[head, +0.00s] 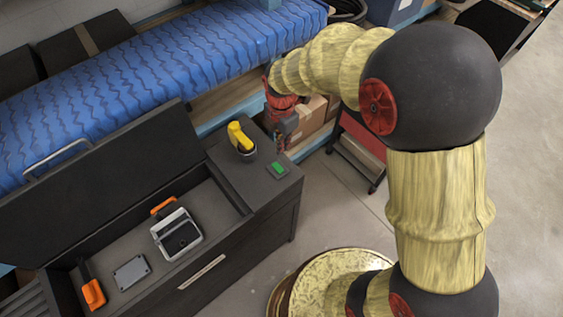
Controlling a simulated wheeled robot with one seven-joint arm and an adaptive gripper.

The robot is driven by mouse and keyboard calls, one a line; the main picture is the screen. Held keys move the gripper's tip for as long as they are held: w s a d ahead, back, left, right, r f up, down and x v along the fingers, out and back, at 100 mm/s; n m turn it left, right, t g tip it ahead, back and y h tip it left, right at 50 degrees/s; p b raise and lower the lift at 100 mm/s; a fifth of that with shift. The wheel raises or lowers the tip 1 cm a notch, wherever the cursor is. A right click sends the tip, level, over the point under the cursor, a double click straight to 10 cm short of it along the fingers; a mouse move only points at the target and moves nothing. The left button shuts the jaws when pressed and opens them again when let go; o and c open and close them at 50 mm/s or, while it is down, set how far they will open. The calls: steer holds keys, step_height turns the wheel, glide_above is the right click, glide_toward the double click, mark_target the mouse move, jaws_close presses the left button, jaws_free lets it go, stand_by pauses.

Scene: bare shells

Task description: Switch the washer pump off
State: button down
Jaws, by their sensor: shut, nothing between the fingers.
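A yellow rotary-looking handle (240,137) stands on a dark round base on the flat right end of a dark cabinet (227,166). A small green switch or button (278,168) in a dark surround sits nearer the right edge of that top. I see no readable label saying which one belongs to the washer pump, and the switch positions are too small to tell. My gripper (280,144), red and dark grey, is shut and empty. It points down by the far right edge of the cabinet, right of the yellow handle and beyond the green switch. I cannot tell whether it touches anything.
The cabinet's open bay holds a grey-framed device (177,234), a grey plate (131,272) and orange-handled items (93,294). Its raised lid (110,185) stands behind. A blue patterned bench cover (150,75) lies beyond. Cardboard boxes (312,120) are behind my gripper.

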mark_target(282, 172)
step_height(282, 172, down, 14)
steer(key=shift+r, duration=0.1)
stand_by(0.5)
steer(key=shift+s+d+f+b, duration=0.15)
steer(key=shift+f+b, duration=0.15)
steer(key=shift+f, duration=0.25)
steer(key=shift+r, duration=0.1)
steer(key=shift+w+a+r, duration=0.4)
steer(key=shift+w+a, duration=0.05)
steer(key=shift+w, duration=0.2)
